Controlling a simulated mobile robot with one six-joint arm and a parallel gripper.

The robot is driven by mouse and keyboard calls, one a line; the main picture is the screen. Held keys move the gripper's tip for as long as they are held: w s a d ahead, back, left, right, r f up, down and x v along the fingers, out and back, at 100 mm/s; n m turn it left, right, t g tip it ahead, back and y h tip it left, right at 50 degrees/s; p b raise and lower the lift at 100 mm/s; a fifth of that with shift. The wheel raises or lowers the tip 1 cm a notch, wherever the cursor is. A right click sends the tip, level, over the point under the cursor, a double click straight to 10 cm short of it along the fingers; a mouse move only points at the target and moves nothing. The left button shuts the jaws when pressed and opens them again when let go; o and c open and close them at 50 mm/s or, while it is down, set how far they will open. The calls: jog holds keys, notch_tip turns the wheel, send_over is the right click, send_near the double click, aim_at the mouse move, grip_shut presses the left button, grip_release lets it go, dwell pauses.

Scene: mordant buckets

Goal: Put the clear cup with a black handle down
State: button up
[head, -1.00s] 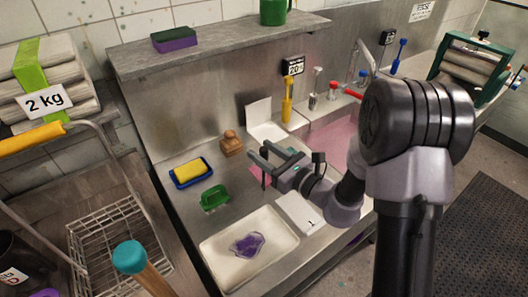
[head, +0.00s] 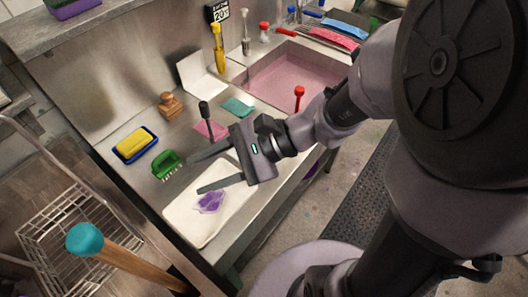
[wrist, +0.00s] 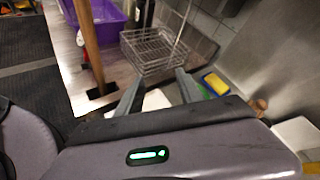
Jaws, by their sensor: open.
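My gripper (head: 196,176) is open, its two fingers spread above the near counter beside a white tray (head: 180,220). Nothing shows held between the fingers. In the wrist view the fingers (wrist: 158,92) are also apart. A black knob on a thin stem (head: 204,108) stands up beside the pink cloth (head: 218,129), behind my gripper. I cannot tell whether it is the black handle of the clear cup. No clear cup body can be made out.
A green brush (head: 165,163), a yellow sponge in a blue dish (head: 134,145) and a wooden stamp (head: 170,104) stand on the counter. The sink (head: 295,75) holds pink liquid. A wire basket (head: 70,225) and a teal-topped stick (head: 85,240) are at left.

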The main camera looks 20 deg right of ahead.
jog(key=s+d+n+h, duration=0.2)
jog(key=s+n+h, duration=0.2)
jog(key=s, duration=0.2)
jog(key=d+r+n+t+h+b, duration=0.2)
jog(key=d+n+t+h, duration=0.2)
jog(key=d+h, duration=0.3)
jog(key=shift+w+d+r+n, duration=0.15)
jog(key=shift+d+n, duration=0.65)
jog(key=shift+d, duration=0.2)
jog(key=shift+o, duration=0.6)
